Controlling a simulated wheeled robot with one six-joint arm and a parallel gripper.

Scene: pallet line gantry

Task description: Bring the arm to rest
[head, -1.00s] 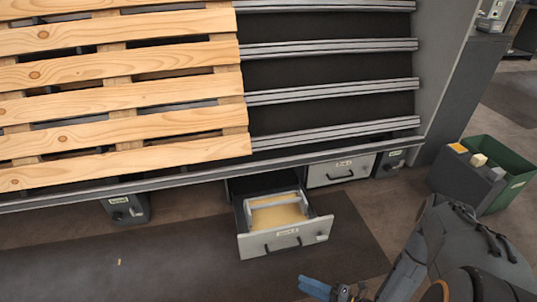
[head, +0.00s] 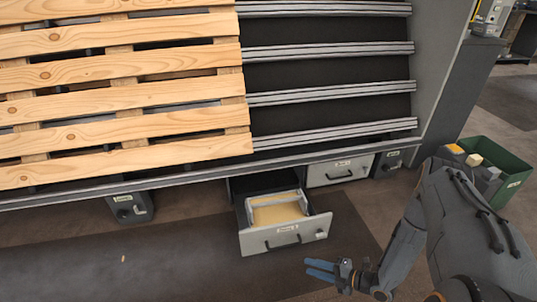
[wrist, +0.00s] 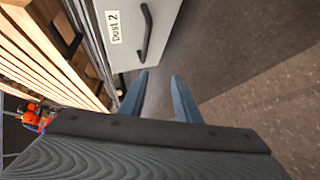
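My gripper (head: 308,267) is at the lower middle of the head view, over the floor in front of the open drawer and apart from it. In the wrist view its two blue fingers (wrist: 160,76) are spread with nothing between them. My arm comes in from the lower right. The drawer (head: 284,240) is pulled out under the line and holds a flat tan layer. A drawer front (wrist: 142,32) with a dark handle and a label reading "Dust 2" shows beyond the fingers in the wrist view.
A wooden pallet (head: 120,95) lies on the line frame above. A closed drawer (head: 340,171) is right of the open one. A green bin (head: 508,172) with several blocks stands at the right, partly behind my arm. The floor at lower left is mostly clear.

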